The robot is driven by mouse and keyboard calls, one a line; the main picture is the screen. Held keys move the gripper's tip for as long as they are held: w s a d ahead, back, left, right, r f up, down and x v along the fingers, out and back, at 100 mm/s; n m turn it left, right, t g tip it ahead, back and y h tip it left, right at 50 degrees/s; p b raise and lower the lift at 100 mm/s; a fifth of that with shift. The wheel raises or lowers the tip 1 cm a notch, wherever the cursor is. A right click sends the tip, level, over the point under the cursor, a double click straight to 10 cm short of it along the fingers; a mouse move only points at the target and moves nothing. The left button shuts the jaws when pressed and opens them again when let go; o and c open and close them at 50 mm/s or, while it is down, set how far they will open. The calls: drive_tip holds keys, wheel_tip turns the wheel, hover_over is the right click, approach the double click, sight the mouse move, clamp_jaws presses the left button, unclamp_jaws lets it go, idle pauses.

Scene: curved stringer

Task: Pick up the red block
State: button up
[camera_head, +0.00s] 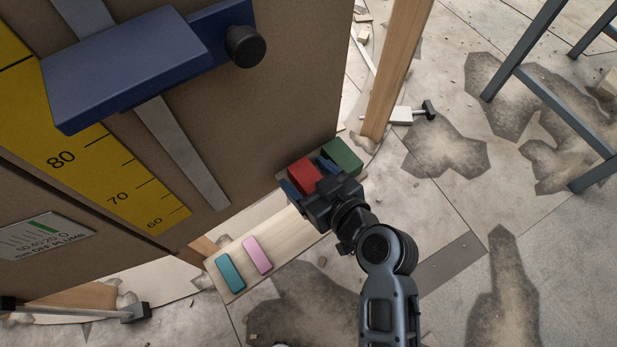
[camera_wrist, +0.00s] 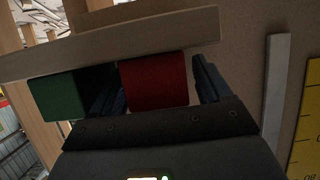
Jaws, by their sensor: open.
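The red block (camera_head: 302,173) lies on a pale wooden board (camera_head: 287,236) against a brown panel. My gripper (camera_head: 312,182) is at the block, with its blue-grey fingers apart. In the wrist view the red block (camera_wrist: 155,82) sits between the two open fingers, with one finger on each side. A narrow gap shows on the right; I cannot tell whether the left finger touches the block. The gripper's body hides part of the block in the head view.
A green block (camera_head: 342,155) stands close beside the red one, near one finger. Teal (camera_head: 230,272) and pink (camera_head: 257,255) blocks lie at the board's near end. A wooden post (camera_head: 397,70) rises behind. A blue fixture (camera_head: 140,62) with a black knob juts from the panel.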

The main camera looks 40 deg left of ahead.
drive_tip(key=c, duration=1.1)
drive_tip(key=shift+o, duration=0.2)
